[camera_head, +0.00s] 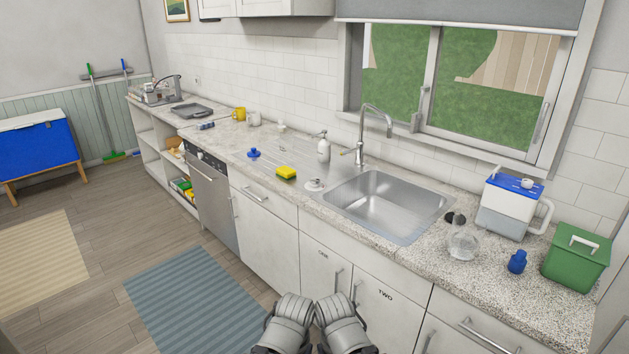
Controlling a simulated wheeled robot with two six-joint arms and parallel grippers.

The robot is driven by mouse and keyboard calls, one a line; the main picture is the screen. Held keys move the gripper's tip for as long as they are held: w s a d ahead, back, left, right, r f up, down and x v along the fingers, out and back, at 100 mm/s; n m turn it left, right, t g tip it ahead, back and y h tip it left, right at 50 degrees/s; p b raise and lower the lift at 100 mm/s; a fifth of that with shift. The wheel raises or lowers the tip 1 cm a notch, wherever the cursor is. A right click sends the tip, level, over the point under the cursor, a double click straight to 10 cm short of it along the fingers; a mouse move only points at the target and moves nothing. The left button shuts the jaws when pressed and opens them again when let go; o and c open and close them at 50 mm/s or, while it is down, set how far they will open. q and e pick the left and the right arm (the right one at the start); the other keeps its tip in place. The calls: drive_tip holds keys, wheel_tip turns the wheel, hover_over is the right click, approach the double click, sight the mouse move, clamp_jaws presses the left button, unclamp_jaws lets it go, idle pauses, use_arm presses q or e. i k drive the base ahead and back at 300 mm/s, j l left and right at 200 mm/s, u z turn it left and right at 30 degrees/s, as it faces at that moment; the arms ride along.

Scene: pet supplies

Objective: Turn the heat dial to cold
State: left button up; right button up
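I cannot make out a dial marked for heat with certainty. The dishwasher (214,205) under the counter has a dark control strip (208,160) along its top, too small to read. The metal faucet (374,122) stands behind the sink with a small lever (346,151) at its left. A white appliance with a blue top (507,205) stands on the right counter. Grey links of my two arms show side by side at the bottom middle, apart from all of these. No gripper fingers are visible.
The sink (385,197) is empty.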

sight(314, 182)
drive_tip(key=i+j+z, duration=0.1)
drive_tip(key=i, duration=0.4)
drive_tip(key=i+j, duration=0.25)
drive_tip(key=i, duration=0.25)
drive_tip(key=i+j+z, duration=0.15)
drive_tip(key=i, duration=0.35)
drive_tip(key=i+j, duration=0.35)
drive_tip(key=i, duration=0.15)
drive_tip(key=l+z, duration=0.05)
